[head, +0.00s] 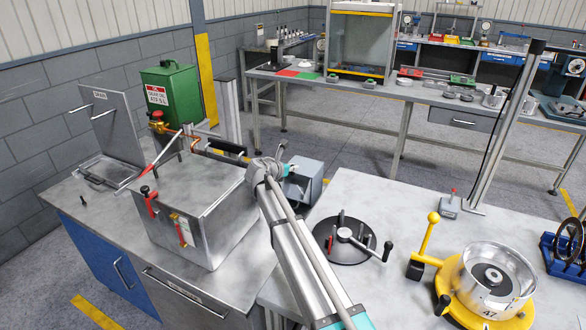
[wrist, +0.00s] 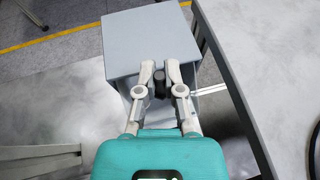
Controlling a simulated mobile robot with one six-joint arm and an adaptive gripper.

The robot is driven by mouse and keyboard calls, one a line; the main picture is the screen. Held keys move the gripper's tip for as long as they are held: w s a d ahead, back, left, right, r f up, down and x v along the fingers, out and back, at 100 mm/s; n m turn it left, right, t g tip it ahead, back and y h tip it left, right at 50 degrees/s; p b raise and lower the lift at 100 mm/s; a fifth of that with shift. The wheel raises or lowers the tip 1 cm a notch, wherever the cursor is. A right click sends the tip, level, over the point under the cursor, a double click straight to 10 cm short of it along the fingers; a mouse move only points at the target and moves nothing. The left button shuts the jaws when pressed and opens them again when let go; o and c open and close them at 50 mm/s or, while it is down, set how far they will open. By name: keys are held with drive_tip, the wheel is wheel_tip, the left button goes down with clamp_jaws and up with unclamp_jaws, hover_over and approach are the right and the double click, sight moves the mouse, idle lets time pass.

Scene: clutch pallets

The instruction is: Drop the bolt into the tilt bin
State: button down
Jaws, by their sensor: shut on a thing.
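My gripper (wrist: 160,73) is shut on a small dark bolt (wrist: 159,84), which shows between the fingertips in the wrist view. The blue-grey tilt bin (wrist: 148,38) lies beneath and beyond the fingers, its flat top panel in plain view. The fingers overlap the bin's near part, and its opening is mostly hidden behind them. In the head view the bin (head: 309,182) stands in the gap between two benches, and my teal gripper (head: 285,170) is at its left side. The bolt cannot be made out there. The height of the bolt over the bin is unclear.
A large metal box (head: 198,215) stands on the left bench, close to my arm. The right bench (head: 385,205) holds a dark round fixture (head: 344,240) and a yellow clutch stand (head: 490,285). A bench edge (wrist: 228,75) runs along the right of the bin.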

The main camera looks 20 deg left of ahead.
drive_tip(key=shift+f+b, duration=0.45)
drive_tip(key=shift+f, duration=0.2)
drive_tip(key=c, duration=0.7)
unclamp_jaws()
drive_tip(key=shift+r, duration=0.1)
